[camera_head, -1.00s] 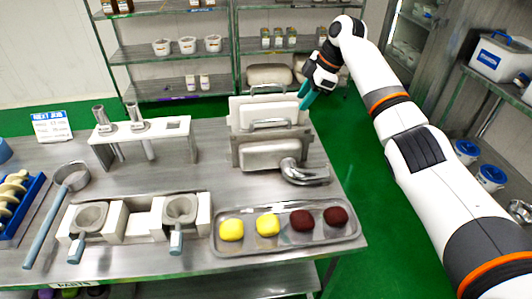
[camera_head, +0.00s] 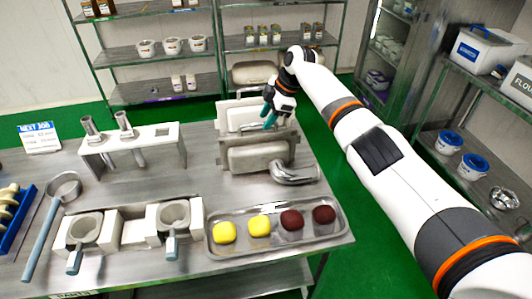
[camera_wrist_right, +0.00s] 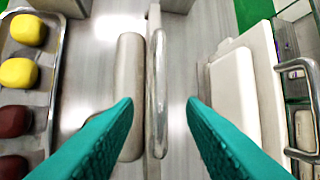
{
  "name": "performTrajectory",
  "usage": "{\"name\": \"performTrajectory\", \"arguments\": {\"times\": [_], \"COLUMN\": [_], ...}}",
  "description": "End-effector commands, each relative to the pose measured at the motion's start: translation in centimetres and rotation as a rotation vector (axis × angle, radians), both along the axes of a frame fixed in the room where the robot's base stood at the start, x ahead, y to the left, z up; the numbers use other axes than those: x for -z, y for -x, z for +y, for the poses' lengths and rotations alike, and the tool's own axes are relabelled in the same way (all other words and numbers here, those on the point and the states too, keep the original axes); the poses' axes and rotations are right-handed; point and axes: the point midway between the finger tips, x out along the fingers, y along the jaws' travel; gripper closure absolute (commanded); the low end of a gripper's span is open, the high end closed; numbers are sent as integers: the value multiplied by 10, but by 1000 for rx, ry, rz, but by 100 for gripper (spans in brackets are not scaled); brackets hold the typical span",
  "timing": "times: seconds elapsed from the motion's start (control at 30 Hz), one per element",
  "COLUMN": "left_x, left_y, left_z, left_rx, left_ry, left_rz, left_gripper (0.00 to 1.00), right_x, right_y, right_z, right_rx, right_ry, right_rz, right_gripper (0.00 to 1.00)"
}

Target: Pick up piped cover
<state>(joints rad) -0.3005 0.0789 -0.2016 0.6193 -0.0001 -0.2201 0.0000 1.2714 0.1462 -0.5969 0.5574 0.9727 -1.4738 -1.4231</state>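The piped cover (camera_head: 257,157) stands upright in front of a second, white cover (camera_head: 232,115) on the steel table. A bent metal pipe (camera_head: 294,173) sticks out at its lower right. My right gripper (camera_head: 270,121) is above the covers, fingers pointing down, and partly hides their handles. In the right wrist view my right gripper (camera_wrist_right: 160,101) is open, its teal fingers on either side of a metal bar handle (camera_wrist_right: 157,85). A gap shows between each finger and the handle. The white cover (camera_wrist_right: 245,85) lies to the right there. My left gripper is not in view.
A metal tray (camera_head: 340,232) with yellow and dark red dough pieces lies in front of the covers. A white stand (camera_head: 160,135) with metal parts and a white block with two funnels (camera_head: 85,229) are at left. Shelves stand behind.

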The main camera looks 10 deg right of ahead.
Motion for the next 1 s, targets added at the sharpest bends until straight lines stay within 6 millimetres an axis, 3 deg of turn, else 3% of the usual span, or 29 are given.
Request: {"name": "performTrajectory", "arguments": {"times": [0.33,0.57,1.0], "left_x": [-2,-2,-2], "left_y": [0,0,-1], "left_z": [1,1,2], "left_rx": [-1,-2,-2], "left_ry": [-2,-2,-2], "left_rz": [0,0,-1], "left_gripper": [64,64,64], "right_x": [10,10,10], "right_y": [-2,-2,-2], "right_z": [4,4,4], "right_rx": [1,0,0], "right_ry": [0,0,0], "right_rz": [-2,-1,-1], "right_gripper": [63,99,100]}}
